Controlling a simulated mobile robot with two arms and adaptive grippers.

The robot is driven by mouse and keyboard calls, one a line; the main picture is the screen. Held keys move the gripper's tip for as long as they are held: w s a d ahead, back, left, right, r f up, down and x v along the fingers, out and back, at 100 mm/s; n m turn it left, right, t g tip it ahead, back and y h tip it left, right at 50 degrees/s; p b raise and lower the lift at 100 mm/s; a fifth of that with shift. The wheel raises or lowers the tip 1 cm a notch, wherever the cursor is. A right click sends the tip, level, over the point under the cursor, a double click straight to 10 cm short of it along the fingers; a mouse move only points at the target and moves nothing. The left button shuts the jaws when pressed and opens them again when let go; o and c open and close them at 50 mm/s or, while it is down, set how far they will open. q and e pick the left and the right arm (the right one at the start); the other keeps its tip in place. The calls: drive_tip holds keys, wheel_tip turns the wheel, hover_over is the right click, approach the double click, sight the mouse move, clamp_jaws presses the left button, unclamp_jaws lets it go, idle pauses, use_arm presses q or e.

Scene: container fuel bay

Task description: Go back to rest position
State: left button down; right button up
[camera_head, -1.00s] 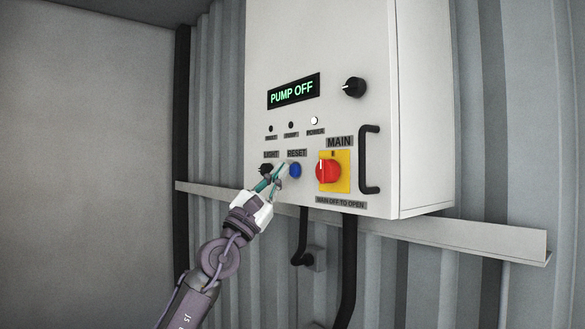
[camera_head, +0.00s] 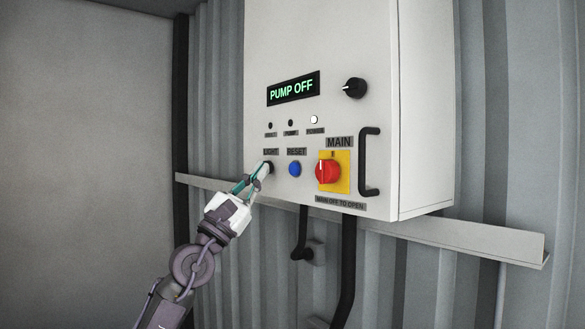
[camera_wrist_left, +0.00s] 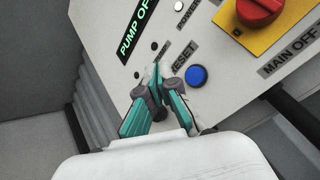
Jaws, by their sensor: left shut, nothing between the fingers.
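My left gripper (camera_head: 262,174) is shut and empty, with its fingertips in front of the LIGHT control at the lower left of the white control box (camera_head: 425,110). The fingers partly cover that black control (camera_head: 269,167); I cannot tell whether they touch it. In the left wrist view the shut fingers (camera_wrist_left: 157,75) show beside the blue RESET button (camera_wrist_left: 197,75). My right gripper is not in view.
The box carries a red MAIN switch (camera_head: 328,172) on a yellow plate, a black knob (camera_head: 354,88), a black handle (camera_head: 370,160) and a display reading PUMP OFF (camera_head: 293,90). A grey rail (camera_head: 480,239) runs below it.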

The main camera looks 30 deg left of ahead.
use_arm(q)
drive_tip(key=shift+s, duration=0.1)
drive_tip(key=s+a, duration=0.2)
drive_tip(key=s, duration=0.4)
drive_tip(key=shift+s+a, duration=0.15)
drive_tip(key=shift+a, duration=0.2)
idle(0.4)
